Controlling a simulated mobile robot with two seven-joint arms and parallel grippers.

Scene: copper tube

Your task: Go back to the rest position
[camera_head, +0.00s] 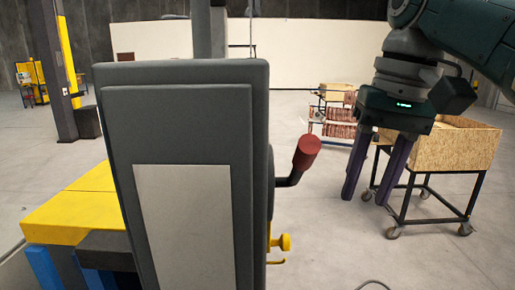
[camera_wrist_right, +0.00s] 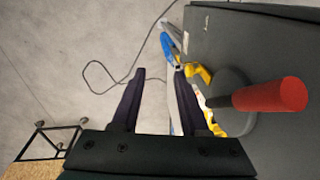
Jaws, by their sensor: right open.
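My right gripper (camera_head: 371,203) hangs from the arm at the upper right of the head view, fingers pointing down. Its two dark fingers are apart with nothing between them. In the right wrist view the open fingers (camera_wrist_right: 156,100) point away over the grey floor, beside the dark machine. The red-handled lever (camera_head: 306,153) sticks out from the machine's right side, to the left of the gripper and apart from it. The red handle also shows in the right wrist view (camera_wrist_right: 270,95). My left gripper is not in view. No copper tube shows in the gripper.
A tall dark grey machine (camera_head: 183,130) with a yellow and blue base fills the left middle. A wooden crate on a wheeled cart (camera_head: 460,150) stands behind the right gripper. A rack with copper-coloured parts (camera_head: 338,130) is farther back. A black cable (camera_wrist_right: 105,75) lies on the floor.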

